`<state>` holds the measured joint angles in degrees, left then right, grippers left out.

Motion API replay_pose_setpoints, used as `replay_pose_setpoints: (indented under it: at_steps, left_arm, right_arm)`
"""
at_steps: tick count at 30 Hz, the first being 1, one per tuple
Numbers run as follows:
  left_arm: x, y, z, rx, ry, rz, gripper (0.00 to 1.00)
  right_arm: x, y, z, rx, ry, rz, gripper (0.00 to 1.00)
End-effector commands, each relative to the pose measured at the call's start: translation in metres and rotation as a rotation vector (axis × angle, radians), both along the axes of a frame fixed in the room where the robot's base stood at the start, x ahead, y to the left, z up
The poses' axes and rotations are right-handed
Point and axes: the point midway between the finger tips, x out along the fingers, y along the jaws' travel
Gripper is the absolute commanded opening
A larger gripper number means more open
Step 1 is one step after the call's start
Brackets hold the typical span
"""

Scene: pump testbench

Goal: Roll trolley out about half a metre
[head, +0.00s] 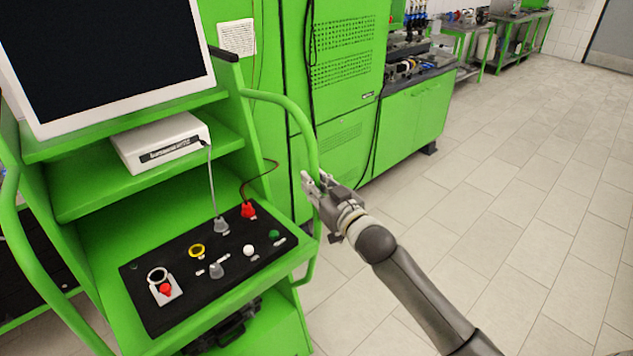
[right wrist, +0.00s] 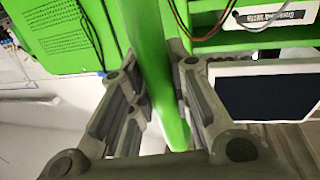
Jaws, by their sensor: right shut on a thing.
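The green trolley (head: 150,185) stands at the left in the head view, with a monitor, shelves and a black control panel. Its right-hand tube handle (head: 305,120) curves down from the top towards the panel side. My right gripper (head: 318,186) is at this handle, shut on the tube. In the right wrist view the green tube (right wrist: 150,60) runs between the two fingers of the gripper (right wrist: 162,105). The left tube handle (head: 30,255) shows at the left edge with no gripper on it. My left gripper is not in view.
A tall green cabinet (head: 345,60) stands close behind the trolley, with a green workbench (head: 415,115) beside it. More benches stand farther back. The tiled floor (head: 510,210) to the right is clear. A white box (head: 160,142) sits on the trolley's shelf.

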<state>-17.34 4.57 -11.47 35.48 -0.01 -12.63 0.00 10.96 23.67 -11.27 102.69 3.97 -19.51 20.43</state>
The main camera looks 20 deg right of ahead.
Motion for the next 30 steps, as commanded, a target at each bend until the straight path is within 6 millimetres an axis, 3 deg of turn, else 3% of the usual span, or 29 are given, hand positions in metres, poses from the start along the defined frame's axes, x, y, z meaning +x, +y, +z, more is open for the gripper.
replay_pose_setpoints:
  at_steps: [12, 13, 18, 30]
  left_arm:
    - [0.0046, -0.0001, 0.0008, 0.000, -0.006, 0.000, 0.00]
    - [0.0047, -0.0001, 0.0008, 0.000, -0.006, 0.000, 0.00]
    - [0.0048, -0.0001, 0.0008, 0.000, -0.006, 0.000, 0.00]
    - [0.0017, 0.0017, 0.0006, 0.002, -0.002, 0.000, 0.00]
  right_arm:
    - [0.0005, 0.0002, 0.0056, 0.003, -0.012, 0.001, 0.00]
    - [0.0005, 0.0003, 0.0055, 0.003, -0.012, 0.001, 0.22]
    - [0.0003, 0.0002, 0.0046, 0.002, -0.010, 0.001, 0.42]
    - [-0.0021, -0.0003, 0.0033, 0.002, -0.007, 0.001, 0.42]
